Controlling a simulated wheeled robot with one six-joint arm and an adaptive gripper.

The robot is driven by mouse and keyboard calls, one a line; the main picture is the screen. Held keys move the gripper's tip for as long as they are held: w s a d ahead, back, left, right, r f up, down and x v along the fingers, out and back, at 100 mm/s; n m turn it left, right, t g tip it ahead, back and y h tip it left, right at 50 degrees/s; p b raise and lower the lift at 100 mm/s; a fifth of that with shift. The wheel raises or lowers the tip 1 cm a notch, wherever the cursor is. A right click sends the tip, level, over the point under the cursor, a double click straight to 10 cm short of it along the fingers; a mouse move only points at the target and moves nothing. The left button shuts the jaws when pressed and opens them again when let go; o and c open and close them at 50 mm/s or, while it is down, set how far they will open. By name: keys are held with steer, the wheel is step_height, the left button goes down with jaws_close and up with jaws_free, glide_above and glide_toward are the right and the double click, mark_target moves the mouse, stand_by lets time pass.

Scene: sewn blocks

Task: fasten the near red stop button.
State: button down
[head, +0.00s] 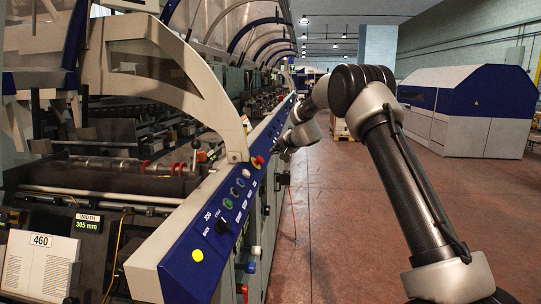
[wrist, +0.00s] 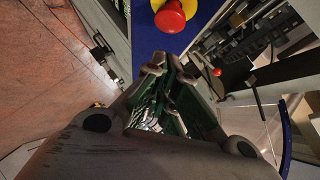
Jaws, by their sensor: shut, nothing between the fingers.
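The near red stop button (head: 259,160) sits on a yellow disc on the sloping blue panel of the long machine. In the wrist view the red stop button (wrist: 171,16) shows at the top with part of its yellow disc (wrist: 202,13) and the blue panel (wrist: 165,42). My gripper (head: 282,146) is beside the panel, just right of and beyond the button in the head view. In the wrist view my gripper (wrist: 160,69) has its fingertips close together, below the button in the picture and apart from it. Nothing shows between the fingers.
The blue panel carries a black knob (head: 222,227), several small buttons and a yellow round button (head: 197,254). A pale curved guard (head: 207,82) rises beside it. A red-knobbed lever (wrist: 217,72) shows in the wrist view. The floor (head: 340,215) right of the machine is open.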

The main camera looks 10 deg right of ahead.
steer(key=v, duration=0.7)
steer(key=shift+d+r, duration=0.15)
steer(key=shift+r, duration=0.05)
steer(key=s+f+n+g+y, duration=0.1)
steer(key=s+f+g, duration=0.25)
steer(key=s, duration=0.45)
steer(key=s+f+n+g, duration=0.2)
steer(key=s+f, duration=0.2)
steer(key=s, duration=0.4)
steer(key=s+d+r+n+h, duration=0.1)
steer(key=s+d+r, duration=0.2)
steer(key=s, duration=1.1)
steer(key=s+d+r+n+g+h, duration=0.1)
steer(key=s+d+r+n+h, duration=0.1)
steer(key=s, duration=1.3)
steer(key=s+d+r+n+g+h, duration=0.1)
steer(key=s+d+r, duration=0.3)
steer(key=s, duration=1)
steer(key=shift+s+d+n+h, duration=0.45)
steer(key=shift+d+h, duration=0.25)
steer(key=shift+d, duration=0.25)
